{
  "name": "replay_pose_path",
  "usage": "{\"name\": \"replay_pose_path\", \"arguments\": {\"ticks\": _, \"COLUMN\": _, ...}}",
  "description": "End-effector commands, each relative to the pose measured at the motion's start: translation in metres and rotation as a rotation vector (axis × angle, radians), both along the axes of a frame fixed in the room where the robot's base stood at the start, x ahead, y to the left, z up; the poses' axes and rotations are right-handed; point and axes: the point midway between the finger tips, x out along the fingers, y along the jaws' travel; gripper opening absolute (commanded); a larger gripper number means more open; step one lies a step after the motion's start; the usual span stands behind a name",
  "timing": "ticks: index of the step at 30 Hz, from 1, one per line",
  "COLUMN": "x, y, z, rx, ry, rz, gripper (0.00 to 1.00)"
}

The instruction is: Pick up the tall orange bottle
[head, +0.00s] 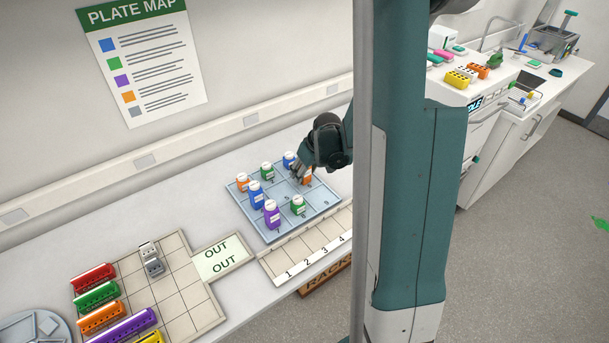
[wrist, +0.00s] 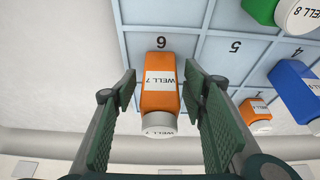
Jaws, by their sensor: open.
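In the wrist view an orange bottle (wrist: 159,95) with a white cap and a "WELL 7" label is between the two green fingers of my gripper (wrist: 160,78). The fingers are open, with a gap visible on each side of the bottle. In the head view my gripper (head: 302,172) is low over the right part of the blue gridded tray (head: 322,195), and the orange bottle (head: 307,180) is partly hidden by it. A second orange bottle (head: 243,182) stands at the tray's left; whether it is shorter is hard to tell.
Around it on the tray are a blue bottle (head: 289,160), green bottles (head: 297,205) and (head: 267,171), a taller blue bottle (head: 256,195) and a purple bottle (head: 271,214). A numbered rack (head: 310,245) lies in front. The wall is behind.

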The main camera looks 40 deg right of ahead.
Motion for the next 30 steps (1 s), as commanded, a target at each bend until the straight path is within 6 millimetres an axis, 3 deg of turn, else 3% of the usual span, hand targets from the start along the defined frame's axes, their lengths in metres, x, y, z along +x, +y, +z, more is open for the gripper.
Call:
{"name": "replay_pose_path", "arguments": {"ticks": 5, "x": 0.0000, "y": 0.0000, "z": 0.0000, "rx": 0.000, "ry": 0.000, "rz": 0.000, "gripper": 0.43}}
{"name": "replay_pose_path", "arguments": {"ticks": 12, "x": 0.0001, "y": 0.0000, "z": 0.0001, "rx": 0.000, "ry": 0.000, "rz": 0.000, "gripper": 0.13}}
{"name": "replay_pose_path", "arguments": {"ticks": 30, "x": 0.0002, "y": -0.0001, "z": 0.0098, "rx": 0.000, "ry": 0.000, "rz": 0.000, "gripper": 0.13}}
